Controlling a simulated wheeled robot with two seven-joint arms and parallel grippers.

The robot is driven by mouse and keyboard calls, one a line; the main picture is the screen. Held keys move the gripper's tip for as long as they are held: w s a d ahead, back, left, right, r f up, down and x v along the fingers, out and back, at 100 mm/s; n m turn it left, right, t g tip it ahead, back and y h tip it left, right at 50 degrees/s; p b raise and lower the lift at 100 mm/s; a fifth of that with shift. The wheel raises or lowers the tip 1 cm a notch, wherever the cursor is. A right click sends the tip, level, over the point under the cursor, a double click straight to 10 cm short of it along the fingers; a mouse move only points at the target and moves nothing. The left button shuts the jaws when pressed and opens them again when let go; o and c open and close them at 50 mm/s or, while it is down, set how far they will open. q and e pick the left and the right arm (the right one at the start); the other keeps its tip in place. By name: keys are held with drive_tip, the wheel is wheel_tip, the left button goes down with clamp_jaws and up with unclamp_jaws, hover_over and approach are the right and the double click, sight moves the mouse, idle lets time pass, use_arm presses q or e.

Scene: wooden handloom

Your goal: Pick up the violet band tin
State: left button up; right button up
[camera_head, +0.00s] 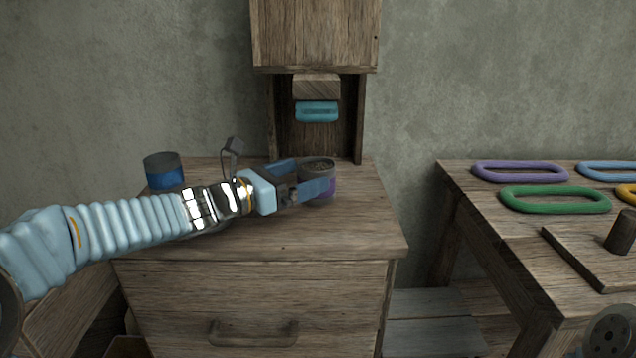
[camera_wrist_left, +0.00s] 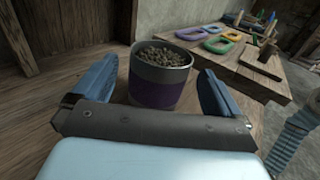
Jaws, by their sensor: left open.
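The violet band tin (camera_head: 318,170) stands upright on the wooden cabinet top. In the left wrist view the tin (camera_wrist_left: 160,78) is grey with a violet band and is full of small dark pellets. My left gripper (camera_head: 312,178) is open, with its blue fingers on either side of the tin. In the left wrist view the left gripper (camera_wrist_left: 168,90) has a finger to the left and one to the right of the tin, with a gap showing on the left. The fingers partly hide the tin in the head view. My right gripper is not clearly in view.
A blue band tin (camera_head: 164,172) stands at the cabinet's back left. A wooden housing (camera_head: 314,35) with a teal piece (camera_head: 317,112) rises behind. A table at right holds purple (camera_head: 520,180) and green (camera_head: 555,207) rings and a board with a peg (camera_head: 621,232).

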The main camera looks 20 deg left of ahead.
sight(330, 165)
use_arm(q)
drive_tip(key=x, duration=0.5)
drive_tip(key=shift+w+d, duration=0.15)
drive_tip(key=c, duration=1.1)
drive_tip(key=shift+c, duration=0.2)
drive_tip(key=shift+r, duration=0.15)
